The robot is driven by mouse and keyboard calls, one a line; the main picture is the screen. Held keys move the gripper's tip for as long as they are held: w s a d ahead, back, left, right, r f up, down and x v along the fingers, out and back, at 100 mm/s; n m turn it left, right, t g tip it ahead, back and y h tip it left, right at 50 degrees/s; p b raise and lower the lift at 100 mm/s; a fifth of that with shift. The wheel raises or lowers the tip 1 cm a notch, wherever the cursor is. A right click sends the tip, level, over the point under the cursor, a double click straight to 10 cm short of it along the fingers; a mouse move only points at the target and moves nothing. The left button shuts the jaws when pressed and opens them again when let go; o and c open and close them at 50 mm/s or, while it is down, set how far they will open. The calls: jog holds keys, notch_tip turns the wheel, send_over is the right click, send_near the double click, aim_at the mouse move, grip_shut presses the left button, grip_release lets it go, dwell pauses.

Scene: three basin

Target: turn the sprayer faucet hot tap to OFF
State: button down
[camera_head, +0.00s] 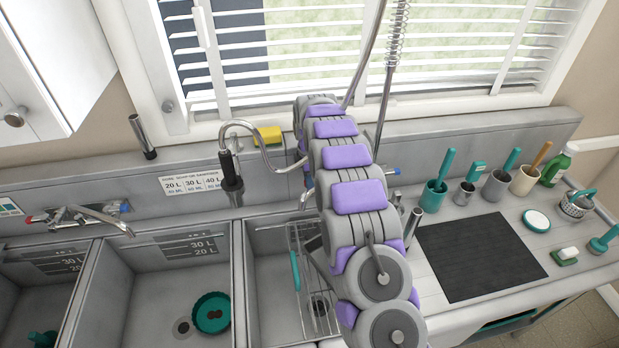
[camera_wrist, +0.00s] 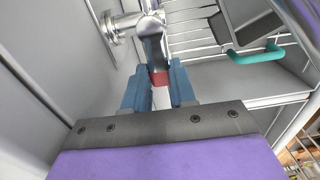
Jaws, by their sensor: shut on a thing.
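In the wrist view, my gripper (camera_wrist: 158,82) has its two blue fingers on either side of the red-tipped end of the hot tap lever (camera_wrist: 154,46), shut on it. The metal lever joins a round tap body fixed to the steel wall. In the head view, my arm hides the gripper and the hot tap. The sprayer faucet's spring hose (camera_head: 396,42) rises behind my arm. A blue-marked tap (camera_head: 391,171) shows just right of the arm.
A wire rack with a teal handle (camera_head: 295,271) sits in the basin below. A curved spout with a black nozzle (camera_head: 231,170) stands left of my arm. Cups with brushes and a black mat (camera_head: 480,257) are on the right counter. A yellow sponge (camera_head: 267,136) lies on the back ledge.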

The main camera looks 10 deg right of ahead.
jog(key=c, duration=0.9)
grip_release()
jog(key=shift+w, duration=0.1)
notch_tip(320, 180, up, 17)
jog(key=shift+r+p, duration=0.15)
jog(key=shift+p, duration=0.85)
